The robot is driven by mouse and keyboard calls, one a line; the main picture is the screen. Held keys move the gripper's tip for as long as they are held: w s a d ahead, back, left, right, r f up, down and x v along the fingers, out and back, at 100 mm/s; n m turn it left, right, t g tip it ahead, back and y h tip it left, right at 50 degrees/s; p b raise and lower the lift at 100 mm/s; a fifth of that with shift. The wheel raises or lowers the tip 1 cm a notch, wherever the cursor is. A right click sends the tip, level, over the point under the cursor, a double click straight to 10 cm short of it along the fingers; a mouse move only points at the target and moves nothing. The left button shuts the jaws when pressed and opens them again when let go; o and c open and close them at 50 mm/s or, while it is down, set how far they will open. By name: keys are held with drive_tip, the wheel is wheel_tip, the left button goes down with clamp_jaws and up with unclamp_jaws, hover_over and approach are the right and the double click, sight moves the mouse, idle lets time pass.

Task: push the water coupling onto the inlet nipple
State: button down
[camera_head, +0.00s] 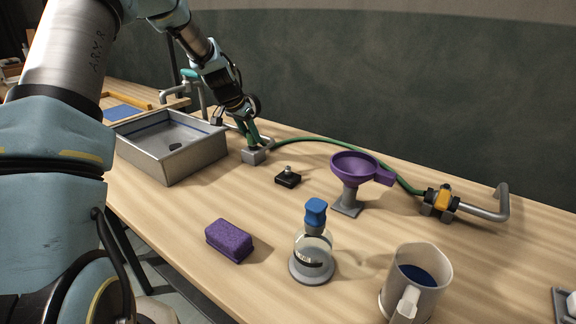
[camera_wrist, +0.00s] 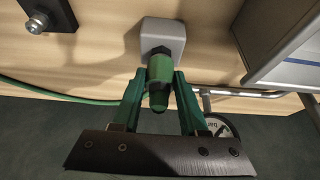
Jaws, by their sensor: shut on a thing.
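The green water coupling (camera_wrist: 159,72) is upright at a grey block (camera_wrist: 172,32), with a dark collar between them. My gripper (camera_wrist: 160,84) is shut on the coupling, one green finger on each side. In the head view my gripper (camera_head: 249,136) is over the grey block (camera_head: 254,156), beside the steel basin; the coupling is hard to tell from the fingers there. A metal nipple on a black base (camera_head: 288,177) stands to the right of the block, apart from it. It also shows in the wrist view as a metal stud (camera_wrist: 38,22). I cannot tell whether it is the inlet nipple.
A green hose (camera_head: 330,142) runs behind the purple funnel (camera_head: 358,168) to a yellow valve (camera_head: 441,200) with a pipe. A steel basin (camera_head: 178,165) is left of my gripper. A purple sponge (camera_head: 229,241), glass bottle (camera_head: 313,253) and jug (camera_head: 438,285) stand nearer.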

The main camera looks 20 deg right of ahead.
drive_tip(key=shift+f, duration=0.1)
drive_tip(key=shift+c, duration=1.8)
unclamp_jaws()
drive_tip(key=p+v, duration=0.3)
drive_tip(key=v, duration=0.5)
idle(0.3)
idle(0.4)
drive_tip(key=b+v, duration=0.2)
drive_tip(key=v, duration=0.9)
drive_tip(key=s+a+f+n+y, duration=0.1)
drive_tip(key=s+a+f+n, duration=0.2)
drive_tip(key=s+a, duration=0.4)
drive_tip(key=s+a+f+n+y, duration=0.2)
drive_tip(key=s+a+f+n, duration=0.2)
drive_tip(key=s+a, duration=0.3)
drive_tip(key=s+a+f+n+g+y, duration=0.1)
drive_tip(key=s+a+f+n, duration=0.3)
drive_tip(key=s+a, duration=0.4)
drive_tip(key=shift+a+f, duration=0.55)
drive_tip(key=shift+a, duration=0.5)
